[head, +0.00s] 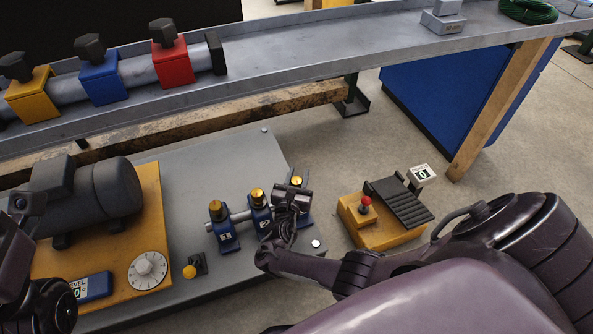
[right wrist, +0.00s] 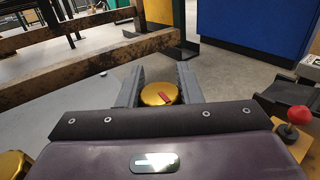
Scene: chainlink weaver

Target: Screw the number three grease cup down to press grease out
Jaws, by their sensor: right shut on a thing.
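Three blue bearing blocks with brass grease cups stand in a row along a metal shaft. The number three cup (head: 296,181) is the far right one. My right gripper (head: 291,197) is over that block, hiding much of it. In the right wrist view the gripper (right wrist: 160,92) has its two fingers on either side of the round brass cap (right wrist: 158,95), which bears a red mark; it is shut on it. The number two cup (head: 258,196) and number one cup (head: 216,210) stand to the left. My left gripper (head: 17,212) is at the left edge, its fingers unclear.
A dark motor (head: 90,200) sits on a yellow base, with a white dial (head: 148,270) and a yellow button (head: 189,272) nearby. A yellow pedal box (head: 378,236) with a red-knobbed lever (head: 366,204) stands right of my gripper. A long metal bench (head: 330,50) runs behind.

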